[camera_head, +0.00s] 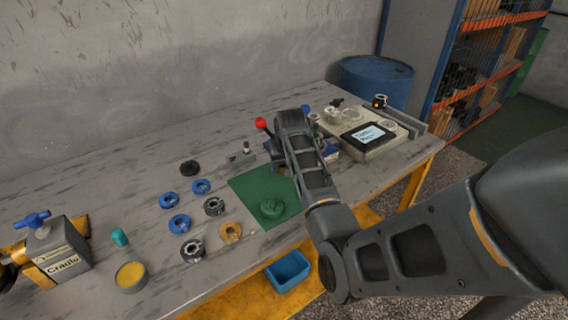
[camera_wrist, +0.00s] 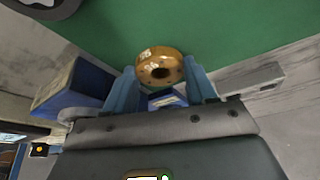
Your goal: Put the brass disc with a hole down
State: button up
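A brass disc with a centre hole and small holes around it (camera_wrist: 160,68) is between the two blue fingertips of my gripper (camera_wrist: 161,76) in the wrist view. The fingertips meet its two sides, so my gripper appears shut on it. The green mat (camera_wrist: 240,28) lies beyond the disc. In the head view the mat (camera_head: 246,190) is on the grey workbench, and my arm hides most of the gripper and the held disc above the mat's upper right part. The gap between disc and mat is hard to judge.
Several blue and dark rings (camera_head: 180,224) lie further left. A blue box (camera_wrist: 70,88) is beside my gripper. A blue bin (camera_head: 288,271) is below the bench's front edge.

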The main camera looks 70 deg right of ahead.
jog(key=o, duration=0.4)
jog(key=v, duration=1.2)
jog(key=shift+r, duration=0.2)
jog(key=shift+d, duration=0.1)
